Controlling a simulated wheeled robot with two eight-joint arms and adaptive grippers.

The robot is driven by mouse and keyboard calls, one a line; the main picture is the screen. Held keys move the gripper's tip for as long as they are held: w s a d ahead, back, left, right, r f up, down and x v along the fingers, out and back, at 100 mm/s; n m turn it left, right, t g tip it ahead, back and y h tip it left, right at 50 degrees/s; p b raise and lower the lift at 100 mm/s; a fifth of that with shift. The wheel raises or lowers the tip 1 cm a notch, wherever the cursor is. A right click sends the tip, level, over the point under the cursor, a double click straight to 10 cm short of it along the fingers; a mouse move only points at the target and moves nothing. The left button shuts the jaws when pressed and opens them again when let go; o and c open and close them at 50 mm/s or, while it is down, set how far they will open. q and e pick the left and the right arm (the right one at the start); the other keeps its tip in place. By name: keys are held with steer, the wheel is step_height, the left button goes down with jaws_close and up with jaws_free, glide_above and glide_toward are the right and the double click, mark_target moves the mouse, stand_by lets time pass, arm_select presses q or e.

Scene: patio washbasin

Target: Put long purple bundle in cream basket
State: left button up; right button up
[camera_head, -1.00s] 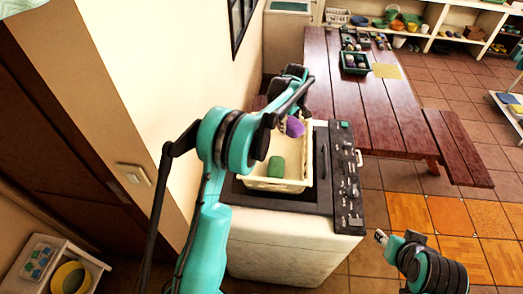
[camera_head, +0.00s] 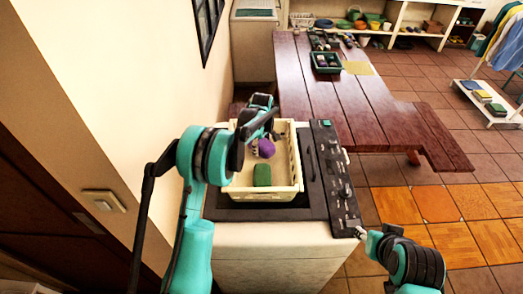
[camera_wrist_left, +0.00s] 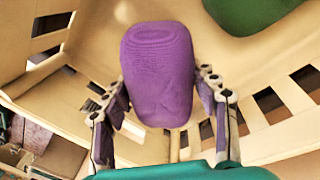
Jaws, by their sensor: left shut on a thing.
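The long purple bundle (camera_head: 266,148) is in my left gripper (camera_head: 263,138), over the inside of the cream basket (camera_head: 272,193). In the left wrist view the bundle (camera_wrist_left: 158,75) sits between the two fingers of the gripper (camera_wrist_left: 165,100), with the basket's slotted walls (camera_wrist_left: 285,130) around it. I cannot tell whether the bundle touches the basket floor. A green bundle (camera_head: 262,175) lies in the basket near its front. My right gripper (camera_head: 363,234) is at the lower right, away from the basket; its fingers are too small to read.
The basket stands on a white washer-like cabinet (camera_head: 270,240) with a dark top and control panel (camera_head: 338,180). A wall (camera_head: 150,80) is close on the left. A wooden table (camera_head: 340,110) with a green tray (camera_head: 326,63) stands behind on the right.

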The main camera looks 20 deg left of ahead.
arm_select(q)
steer(key=shift+f, duration=1.25)
steer(key=shift+f, duration=0.15)
steer(key=o, duration=1.4)
